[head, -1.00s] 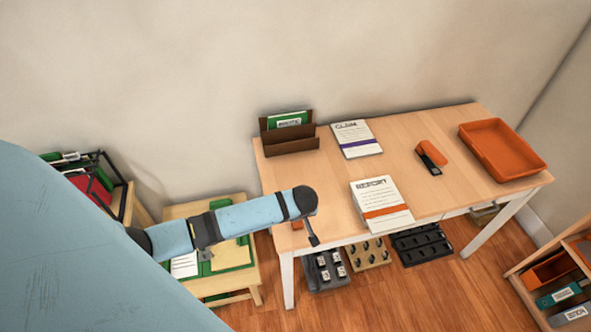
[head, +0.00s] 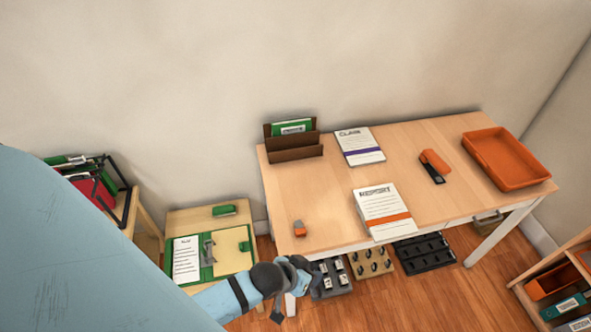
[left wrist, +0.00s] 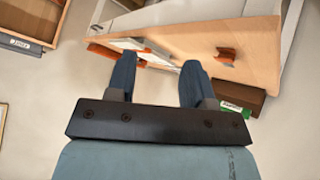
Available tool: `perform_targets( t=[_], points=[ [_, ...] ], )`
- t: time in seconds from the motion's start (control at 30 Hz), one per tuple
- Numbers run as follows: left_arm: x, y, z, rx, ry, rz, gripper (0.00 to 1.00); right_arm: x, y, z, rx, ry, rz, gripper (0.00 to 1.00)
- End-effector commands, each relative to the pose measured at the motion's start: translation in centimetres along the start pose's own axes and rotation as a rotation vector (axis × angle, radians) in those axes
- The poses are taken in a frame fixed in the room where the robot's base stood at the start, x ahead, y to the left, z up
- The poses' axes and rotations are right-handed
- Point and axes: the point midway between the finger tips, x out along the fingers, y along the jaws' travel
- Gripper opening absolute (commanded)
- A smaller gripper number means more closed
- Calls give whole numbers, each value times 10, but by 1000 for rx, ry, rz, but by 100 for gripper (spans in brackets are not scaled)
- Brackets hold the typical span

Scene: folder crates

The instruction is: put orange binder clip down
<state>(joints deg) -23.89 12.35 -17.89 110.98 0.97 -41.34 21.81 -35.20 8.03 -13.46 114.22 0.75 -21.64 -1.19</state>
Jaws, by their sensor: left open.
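The orange binder clip (head: 299,228) rests on the wooden table (head: 320,195) near its front left corner. It also shows in the left wrist view (left wrist: 226,55), apart from my fingers. My left gripper (left wrist: 158,68) is open, with nothing between its two fingers. In the head view my left arm is low, in front of the table's left end, below and clear of the clip; its fingers are hard to make out there. My right gripper is not in view.
The table holds a brown file holder (head: 293,153), a CLAIM pad (head: 360,146), a REPORT pad (head: 382,207), an orange stapler (head: 433,163) and an orange tray (head: 541,182). A low side table (head: 185,218) with a green folder stands left. Bare tabletop surrounds the clip.

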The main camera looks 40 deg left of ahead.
Motion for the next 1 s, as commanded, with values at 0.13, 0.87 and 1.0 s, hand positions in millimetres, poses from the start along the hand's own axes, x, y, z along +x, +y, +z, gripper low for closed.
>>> perform_targets(
  t=[0.13, 0.87, 1.0],
  points=[
    [-30, 7, 20, 171, 153, 28, 48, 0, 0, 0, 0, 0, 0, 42],
    [-67, 10, 5, 270, 240, 6, 48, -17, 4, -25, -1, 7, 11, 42],
    [-64, 9, 8, 270, 238, 6, 48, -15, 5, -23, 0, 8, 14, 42]
  ],
)
